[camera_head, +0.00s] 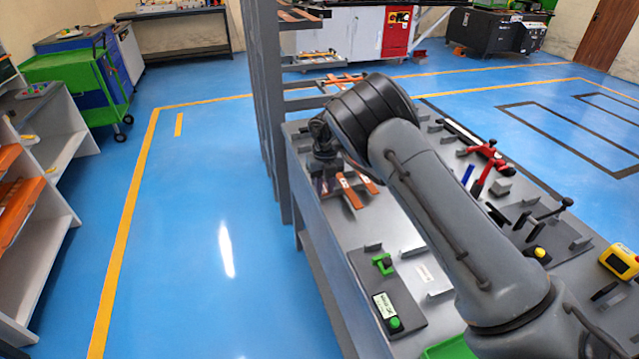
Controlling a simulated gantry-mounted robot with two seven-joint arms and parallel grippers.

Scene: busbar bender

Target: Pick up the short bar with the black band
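Two short copper bars lie side by side near the left edge of the grey workbench (325,222): one nearer bar (351,197) and one bar to its right (369,185). Pale marks show on them, but the black band is too small to make out. My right arm reaches in from the lower right and covers part of the bench. Its gripper (324,184) points down just left of the bars, at the bench's edge. Its fingers are dark and small, so their opening and any contact with a bar cannot be told. My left gripper is out of view.
A grey rack post (266,110) stands close behind the gripper. The bench holds a red-handled tool (484,165), a green clamp (383,264), a panel with a display (386,305) and a yellow device (622,261). The blue floor at left is clear.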

